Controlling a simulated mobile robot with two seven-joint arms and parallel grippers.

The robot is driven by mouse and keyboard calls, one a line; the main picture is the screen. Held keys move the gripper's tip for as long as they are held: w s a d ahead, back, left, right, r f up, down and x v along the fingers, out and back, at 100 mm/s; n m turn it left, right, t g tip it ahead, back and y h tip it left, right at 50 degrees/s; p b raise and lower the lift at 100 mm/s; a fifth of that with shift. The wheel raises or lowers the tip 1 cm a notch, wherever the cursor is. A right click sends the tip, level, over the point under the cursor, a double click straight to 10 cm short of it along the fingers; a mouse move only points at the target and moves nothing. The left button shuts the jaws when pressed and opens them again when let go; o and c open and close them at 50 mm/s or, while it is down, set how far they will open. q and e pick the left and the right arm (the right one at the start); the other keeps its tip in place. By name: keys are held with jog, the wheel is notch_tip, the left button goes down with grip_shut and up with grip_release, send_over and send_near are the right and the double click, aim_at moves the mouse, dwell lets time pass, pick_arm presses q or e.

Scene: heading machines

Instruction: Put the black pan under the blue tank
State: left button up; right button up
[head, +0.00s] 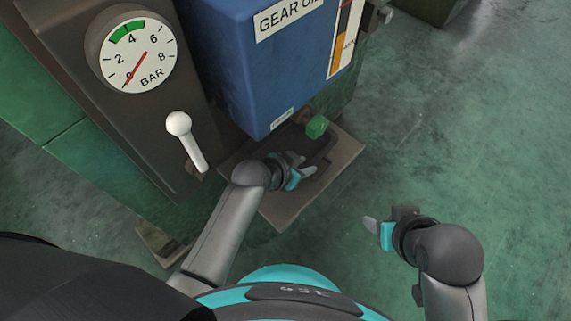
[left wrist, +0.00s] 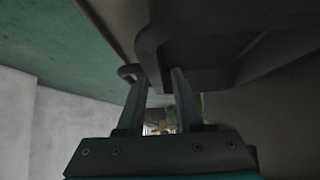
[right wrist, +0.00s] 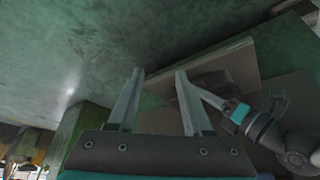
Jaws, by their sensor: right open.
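The blue tank (head: 240,75) with a "GEAR OIL" label hangs at the top middle of the head view. The black pan (head: 318,160) lies low below its front corner, over a flat brown plate; the tank hides part of it. My left gripper (head: 303,172) is at the pan's near side. In the left wrist view the pan (left wrist: 235,35) fills the upper right, and its dark edge sits between the fingertips (left wrist: 162,75), which look shut on it. My right gripper (head: 378,228) is open and empty, apart from the pan, to the right.
The brown plate (head: 285,205) sticks out below the tank. A green block (head: 317,126) is by the tank's lower corner. A dark panel with a pressure gauge (head: 138,55) and a white-knobbed lever (head: 180,125) stands left. The green floor (head: 470,150) at right is clear.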

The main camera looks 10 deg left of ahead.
pick_arm(q)
jog(key=shift+s+a+r, duration=0.2)
jog(key=shift+r, duration=0.2)
jog(key=p+v, duration=0.4)
jog(key=v, duration=0.2)
jog(key=shift+s+a+r, duration=0.15)
jog(key=shift+s+r, duration=0.1)
jog(key=shift+p+v, duration=0.5)
jog(key=shift+v, duration=0.4)
pick_arm(e)
notch_tip(320, 180, down, 10)
jog(key=s+g, duration=0.2)
jog(key=shift+d+f, duration=0.15)
jog(key=shift+d, duration=0.2)
pick_arm(q)
jog(key=shift+f, duration=0.1)
pick_arm(e)
jog(key=shift+h, duration=0.3)
